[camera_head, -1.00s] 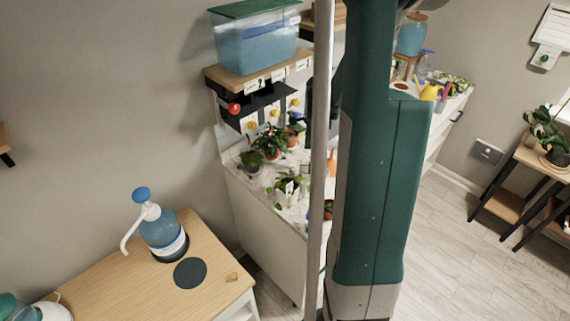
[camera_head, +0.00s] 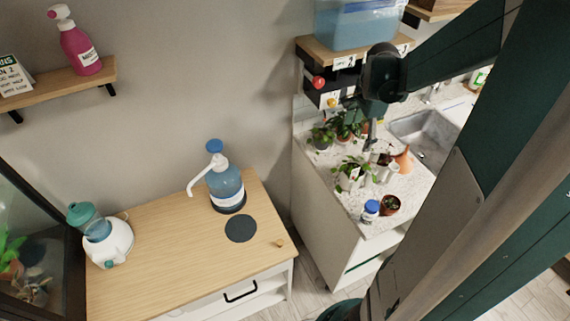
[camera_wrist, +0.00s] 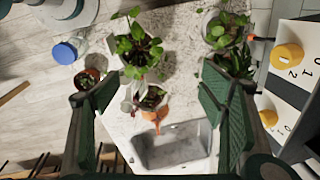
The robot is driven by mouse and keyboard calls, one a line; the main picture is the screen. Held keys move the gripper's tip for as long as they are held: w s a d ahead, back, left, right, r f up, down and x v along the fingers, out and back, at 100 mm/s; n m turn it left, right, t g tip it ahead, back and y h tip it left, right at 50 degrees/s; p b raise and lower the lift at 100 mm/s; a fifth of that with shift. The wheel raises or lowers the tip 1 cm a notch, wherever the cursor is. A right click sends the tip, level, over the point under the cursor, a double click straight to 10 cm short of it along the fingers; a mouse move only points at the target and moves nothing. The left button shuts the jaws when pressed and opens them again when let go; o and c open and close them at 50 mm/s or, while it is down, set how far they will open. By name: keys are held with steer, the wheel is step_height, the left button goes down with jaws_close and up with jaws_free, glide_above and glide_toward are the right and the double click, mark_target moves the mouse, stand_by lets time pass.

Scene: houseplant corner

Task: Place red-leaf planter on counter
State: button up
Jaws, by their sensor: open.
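My gripper (camera_head: 371,140) points down over the speckled counter (camera_head: 414,186), above the potted plants. In the wrist view my gripper (camera_wrist: 161,90) is open, with its pads apart and nothing held. A small planter (camera_wrist: 151,97) with dark, reddish-looking leaves and a pale pot shows between the pads, lower down on the counter. Another small planter (camera_head: 390,204) in a brown-red pot stands near the counter's front edge; it also shows in the wrist view (camera_wrist: 88,78) beside the left finger. I cannot tell for sure which is the red-leaf planter.
A leafy green plant (camera_head: 352,171), a blue-capped jar (camera_head: 370,210) and an orange funnel (camera_head: 403,157) crowd the counter, beside a sink (camera_head: 424,134). A shelf (camera_head: 345,60) with a blue tank overhangs the back. A wooden cabinet (camera_head: 170,262) bears a pump bottle (camera_head: 226,185).

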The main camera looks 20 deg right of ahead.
steer(key=s+a+r+n+t, duration=0.1)
steer(key=a+r+n, duration=0.4)
steer(key=a, duration=0.5)
steer(key=s+a+r+n+t, duration=0.2)
steer(key=a+r+n, duration=0.25)
steer(key=a, duration=0.45)
steer(key=s+a+r+n+t, duration=0.1)
steer(key=s+a+n, duration=0.3)
steer(key=a, duration=0.3)
steer(key=s+a+r+n+t, duration=0.1)
steer(key=s+a+n, duration=0.3)
steer(key=a+n, duration=0.3)
steer(key=shift+s+a+t+y, duration=0.3)
steer(key=shift+a+t+y, duration=0.1)
steer(key=shift+a, duration=0.05)
stand_by(1.6)
